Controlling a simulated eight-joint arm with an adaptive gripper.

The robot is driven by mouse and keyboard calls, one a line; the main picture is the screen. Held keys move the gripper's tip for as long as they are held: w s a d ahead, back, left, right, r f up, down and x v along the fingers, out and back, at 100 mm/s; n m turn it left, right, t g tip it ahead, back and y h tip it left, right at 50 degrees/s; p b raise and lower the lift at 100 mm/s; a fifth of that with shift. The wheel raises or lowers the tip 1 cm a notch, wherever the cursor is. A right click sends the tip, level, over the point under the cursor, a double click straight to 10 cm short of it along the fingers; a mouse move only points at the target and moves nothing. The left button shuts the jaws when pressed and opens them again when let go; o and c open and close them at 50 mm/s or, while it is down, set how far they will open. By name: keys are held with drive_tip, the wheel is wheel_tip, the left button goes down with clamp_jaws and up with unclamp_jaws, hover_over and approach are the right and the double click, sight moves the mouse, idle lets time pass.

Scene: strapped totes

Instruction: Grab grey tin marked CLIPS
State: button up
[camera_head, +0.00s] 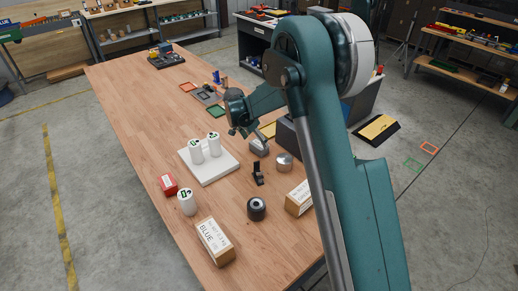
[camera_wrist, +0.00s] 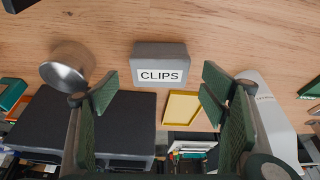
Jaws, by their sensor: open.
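The grey tin marked CLIPS (camera_wrist: 160,52) stands on the wooden table, its white label facing the wrist camera. In the wrist view it lies ahead of and between the two green fingers of my gripper (camera_wrist: 160,88), which are apart with nothing between them. In the head view, a small grey object (camera_head: 259,147), apparently this tin, sits just below and right of my gripper (camera_head: 243,132). The finger spread is hard to make out there.
A silver round tin (camera_wrist: 66,70) stands left of the CLIPS tin; a black box (camera_wrist: 90,118) and a yellow tray (camera_wrist: 182,108) lie below it in the wrist view. A black stand (camera_head: 258,174) is close by. White canisters stand on a white board (camera_head: 211,172). Bare tabletop lies farther left.

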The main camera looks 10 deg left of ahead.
sight(259, 144)
idle(0.3)
drive_tip(key=shift+x, duration=2.6)
drive_tip(key=c, duration=1.1)
drive_tip(key=shift+r, duration=0.15)
drive_tip(key=shift+r, duration=4.85)
